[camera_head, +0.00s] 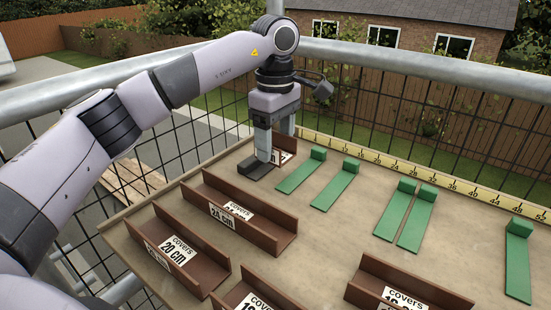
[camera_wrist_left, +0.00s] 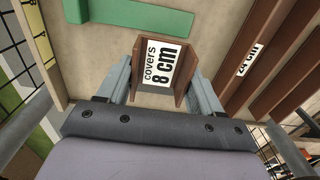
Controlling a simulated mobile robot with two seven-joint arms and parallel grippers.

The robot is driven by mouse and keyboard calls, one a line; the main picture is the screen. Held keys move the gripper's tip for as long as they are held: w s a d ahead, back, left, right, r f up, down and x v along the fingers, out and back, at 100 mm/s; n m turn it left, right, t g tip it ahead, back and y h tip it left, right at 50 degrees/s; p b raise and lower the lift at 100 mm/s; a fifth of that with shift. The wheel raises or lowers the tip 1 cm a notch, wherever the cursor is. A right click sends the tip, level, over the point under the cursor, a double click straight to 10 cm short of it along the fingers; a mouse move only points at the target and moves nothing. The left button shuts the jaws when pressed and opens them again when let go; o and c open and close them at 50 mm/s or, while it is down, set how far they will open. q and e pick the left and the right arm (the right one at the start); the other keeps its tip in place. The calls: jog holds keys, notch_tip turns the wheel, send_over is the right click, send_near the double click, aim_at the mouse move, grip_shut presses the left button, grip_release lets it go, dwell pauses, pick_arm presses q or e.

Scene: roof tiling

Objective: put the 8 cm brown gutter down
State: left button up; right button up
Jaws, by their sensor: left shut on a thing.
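The 8 cm brown gutter (camera_wrist_left: 180,88) is a short brown channel with a white label reading "covers 8 cm". In the left wrist view it sits between the two fingers of my left gripper (camera_wrist_left: 162,85), which is shut on it. In the head view my left gripper (camera_head: 272,158) points down at the back left of the board, and part of the short gutter (camera_head: 285,146) shows behind its fingers. The fingers hide most of it there. I cannot tell whether it touches the board. My right gripper is not in view.
Brown gutters (camera_head: 238,220) with labels such as 24 cm and 20 cm lie on the board (camera_head: 320,240) at the front. Several green L-shaped pieces (camera_head: 335,185) lie to the right. A yellow ruler (camera_head: 420,177) runs along the back edge, before a railing.

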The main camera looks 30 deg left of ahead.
aim_at(276, 159)
pick_arm(q)
notch_tip(276, 159, down, 3)
jog(key=shift+f, duration=0.1)
jog(key=shift+f+b, duration=0.3)
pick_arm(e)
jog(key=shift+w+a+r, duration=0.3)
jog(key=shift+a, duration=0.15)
pick_arm(q)
jog(key=shift+f, duration=0.1)
jog(key=shift+f, duration=0.25)
jog(key=o, duration=1)
jog(key=shift+o, duration=0.2)
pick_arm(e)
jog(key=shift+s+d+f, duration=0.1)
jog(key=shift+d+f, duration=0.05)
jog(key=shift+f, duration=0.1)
